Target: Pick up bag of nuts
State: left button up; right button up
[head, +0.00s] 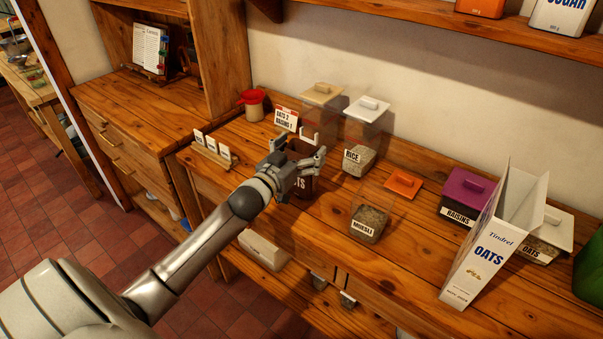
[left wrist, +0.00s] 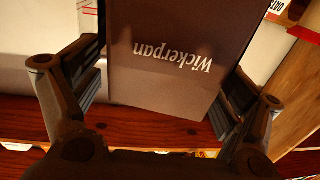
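The bag of nuts (head: 304,185) is a dark brown pack standing on the wooden counter in the head view. Its label is partly hidden, with only the last letters showing. In the left wrist view the brown pack (left wrist: 165,85) carries the word "Wickerpan", upside down. My left gripper (head: 306,152) reaches over the pack from the left. Its fingers (left wrist: 165,95) stand on either side of the pack, open, with narrow gaps apparently left at both sides. My right gripper is not in view.
Clear jars labelled rice (head: 360,160) and muesli (head: 369,222) stand to the right. Further right are an orange lid (head: 404,183), a purple-lidded raisins box (head: 465,190) and a tall oats carton (head: 490,255). A red-and-white card (head: 286,119) stands close behind the pack.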

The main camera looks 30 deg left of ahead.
pick_arm(q)
jog(key=c, duration=1.2)
jog(key=shift+r, duration=0.1)
